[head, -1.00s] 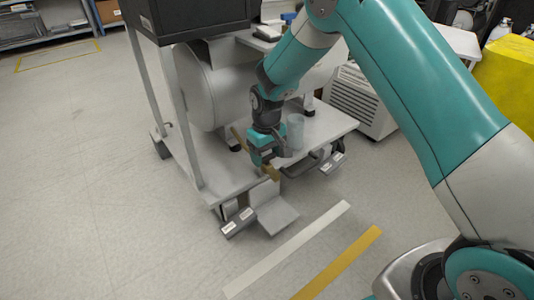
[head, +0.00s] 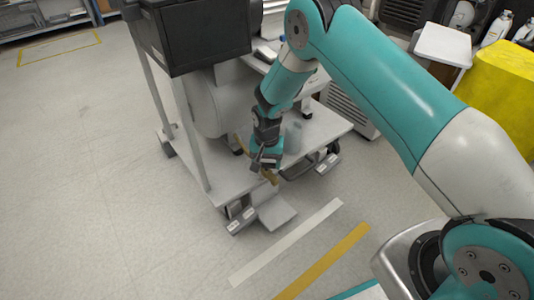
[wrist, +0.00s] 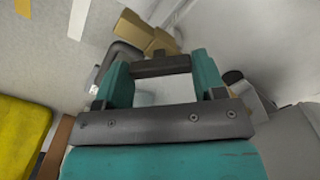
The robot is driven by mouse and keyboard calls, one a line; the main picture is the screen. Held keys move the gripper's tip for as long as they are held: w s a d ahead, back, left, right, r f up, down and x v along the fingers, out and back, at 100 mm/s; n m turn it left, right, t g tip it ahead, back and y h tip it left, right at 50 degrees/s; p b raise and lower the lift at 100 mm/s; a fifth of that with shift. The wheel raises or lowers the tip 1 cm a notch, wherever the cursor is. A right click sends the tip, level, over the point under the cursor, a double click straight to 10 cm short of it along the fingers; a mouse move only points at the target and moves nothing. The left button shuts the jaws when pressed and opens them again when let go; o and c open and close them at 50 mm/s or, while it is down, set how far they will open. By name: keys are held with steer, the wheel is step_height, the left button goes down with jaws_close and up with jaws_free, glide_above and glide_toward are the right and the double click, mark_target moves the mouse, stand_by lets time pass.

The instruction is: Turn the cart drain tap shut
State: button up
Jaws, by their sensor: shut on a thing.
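The brass-coloured drain tap (head: 271,179) is at the front edge of the cart's lower deck (head: 225,178). My gripper (head: 262,162) is down at the tap, pointing steeply downward, and covers much of it. In the wrist view, brass blocks (wrist: 135,28) show just beyond the teal fingers of my gripper (wrist: 161,70). A dark bar (wrist: 160,65) spans between the fingers; I cannot tell whether it is the tap's handle. My gripper is shut on the tap. The tap's exact angle is hidden.
A clear cup (head: 293,138) stands on the deck right beside my gripper. A grey tank (head: 207,105) and a black box (head: 195,35) rise behind. Pedals (head: 240,221) stick out in front, above open floor with white and yellow tape.

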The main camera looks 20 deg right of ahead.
mark_target(267, 164)
steer(key=m+p, duration=0.1)
steer(key=m, duration=0.1)
steer(key=m+p, duration=0.2)
steer(key=shift+r+m, duration=0.2)
steer(key=shift+m, duration=0.1)
steer(key=shift+f+m+p, duration=0.15)
steer(key=shift+m+p, duration=0.9)
steer(key=shift+m, duration=1.25)
steer(key=o, duration=0.9)
step_height(267, 164, up, 8)
steer(key=p, duration=0.3)
steer(key=shift+f, duration=0.25)
steer(key=shift+r, duration=0.1)
